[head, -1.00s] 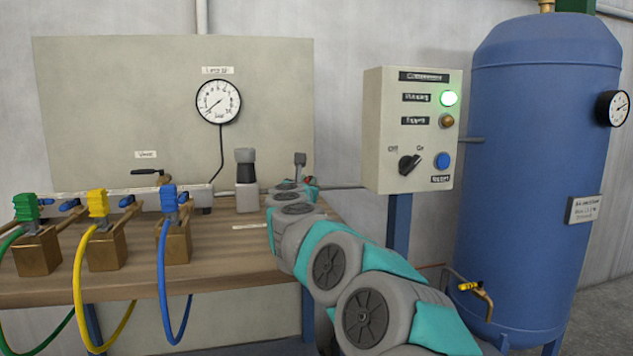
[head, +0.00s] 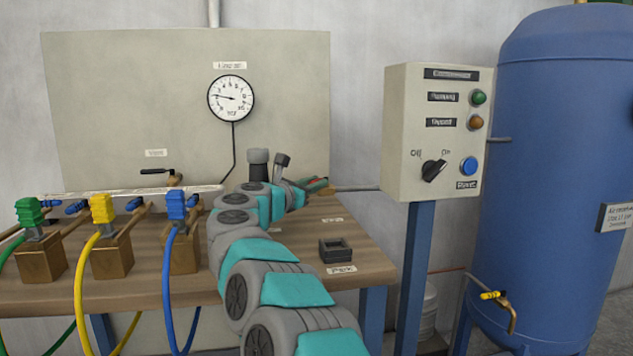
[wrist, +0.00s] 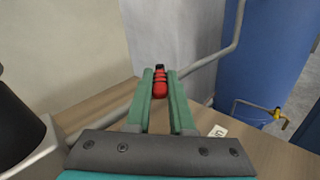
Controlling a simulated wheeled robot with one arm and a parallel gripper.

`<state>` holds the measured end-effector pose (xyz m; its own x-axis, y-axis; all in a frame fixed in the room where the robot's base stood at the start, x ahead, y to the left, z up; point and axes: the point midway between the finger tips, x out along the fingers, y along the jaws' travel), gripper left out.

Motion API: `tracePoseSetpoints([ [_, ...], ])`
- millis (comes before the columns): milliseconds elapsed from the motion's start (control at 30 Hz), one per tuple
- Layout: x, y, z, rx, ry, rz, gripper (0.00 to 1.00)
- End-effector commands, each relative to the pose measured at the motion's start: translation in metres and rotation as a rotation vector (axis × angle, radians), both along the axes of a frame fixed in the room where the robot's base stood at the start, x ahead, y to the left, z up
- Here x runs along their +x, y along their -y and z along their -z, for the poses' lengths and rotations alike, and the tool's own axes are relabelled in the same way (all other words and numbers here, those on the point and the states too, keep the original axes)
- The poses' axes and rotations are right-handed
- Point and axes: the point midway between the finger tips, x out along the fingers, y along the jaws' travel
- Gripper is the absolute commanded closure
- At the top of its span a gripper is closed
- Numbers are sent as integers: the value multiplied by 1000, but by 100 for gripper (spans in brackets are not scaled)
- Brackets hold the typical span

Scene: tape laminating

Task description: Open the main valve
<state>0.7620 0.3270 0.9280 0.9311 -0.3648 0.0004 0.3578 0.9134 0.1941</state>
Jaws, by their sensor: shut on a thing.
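My gripper (head: 322,184) is at the right rear of the bench, beside the grey pipe. In the wrist view its green fingers (wrist: 160,95) are shut on a red ridged handle (wrist: 160,84) with a black tip. I take this handle for the main valve's, but the valve body is hidden and no label on it shows. In the head view my arm and fingers hide most of it. The bench gauge (head: 231,98) has its needle pointing left and slightly up.
The grey pipe (head: 355,189) runs along the wall towards the blue tank (head: 560,180). The control box (head: 399,130) stands right of the bench, its lamps unlit. A small dark square holder (head: 336,250) sits on the bench (head: 300,268). Green, yellow and blue hoses hang at the left.

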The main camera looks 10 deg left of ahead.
Motion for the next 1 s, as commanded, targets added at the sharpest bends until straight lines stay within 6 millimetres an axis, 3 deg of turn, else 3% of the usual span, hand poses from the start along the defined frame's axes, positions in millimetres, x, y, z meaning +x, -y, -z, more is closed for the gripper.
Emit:
tracePoseSetpoints([
  [500, 0, 0, -1, 2, 1, 6, 100],
  [533, 0, 0, -1, 1, 1, 6, 76],
  [733, 0, 0, -1, 1, 1, 6, 53],
  [800, 0, 0, -1, 1, 1, 6, 49],
  [1000, 0, 0, -1, 1, 1, 7, 49],
])
